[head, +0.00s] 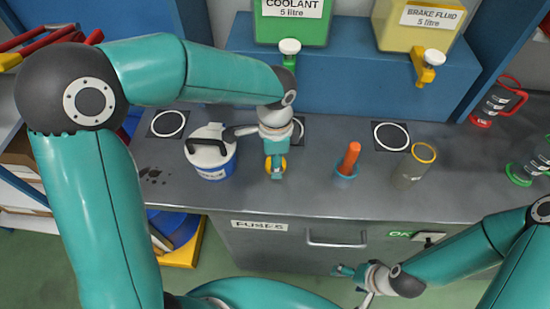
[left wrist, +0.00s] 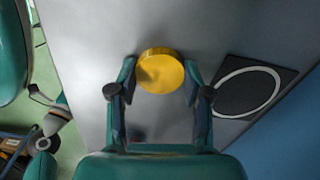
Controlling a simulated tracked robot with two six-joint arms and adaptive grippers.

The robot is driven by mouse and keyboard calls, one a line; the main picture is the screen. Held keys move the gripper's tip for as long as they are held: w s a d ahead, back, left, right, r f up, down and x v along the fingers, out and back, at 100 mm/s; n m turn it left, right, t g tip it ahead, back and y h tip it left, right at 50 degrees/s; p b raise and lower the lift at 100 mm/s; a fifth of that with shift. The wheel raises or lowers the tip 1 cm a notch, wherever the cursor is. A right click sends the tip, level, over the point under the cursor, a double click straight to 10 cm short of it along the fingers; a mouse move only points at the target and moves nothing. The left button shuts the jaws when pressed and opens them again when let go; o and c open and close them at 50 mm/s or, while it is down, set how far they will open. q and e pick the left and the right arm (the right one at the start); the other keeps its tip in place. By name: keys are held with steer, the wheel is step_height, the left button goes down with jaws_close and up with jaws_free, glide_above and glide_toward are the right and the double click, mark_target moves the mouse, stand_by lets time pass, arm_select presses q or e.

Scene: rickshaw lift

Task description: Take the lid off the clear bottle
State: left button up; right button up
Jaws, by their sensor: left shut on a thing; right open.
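A round yellow lid (left wrist: 160,72) sits between the two fingertips of my left gripper (head: 276,172). The gripper is shut on it, pointing down over the grey worktop, and the lid shows only partly in the head view (head: 283,164). No bottle body shows under the lid. The clear bottle (head: 411,171) stands upright to the right on the worktop; its yellow-ringed top looks open. My right gripper (head: 350,283) is open and empty, low in front of the cabinet and apart from the bottle.
A white and blue canister (head: 210,157) with a black handle stands left of my left gripper. A small blue cup with an orange stick (head: 349,162) stands between that gripper and the bottle. Coolant (head: 292,20) and brake fluid (head: 415,25) tanks with taps stand behind.

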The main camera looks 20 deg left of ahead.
arm_select(q)
steer(key=shift+f, duration=0.15)
steer(key=o, duration=1.3)
steer(key=shift+r, duration=0.2)
step_height(320, 180, up, 12)
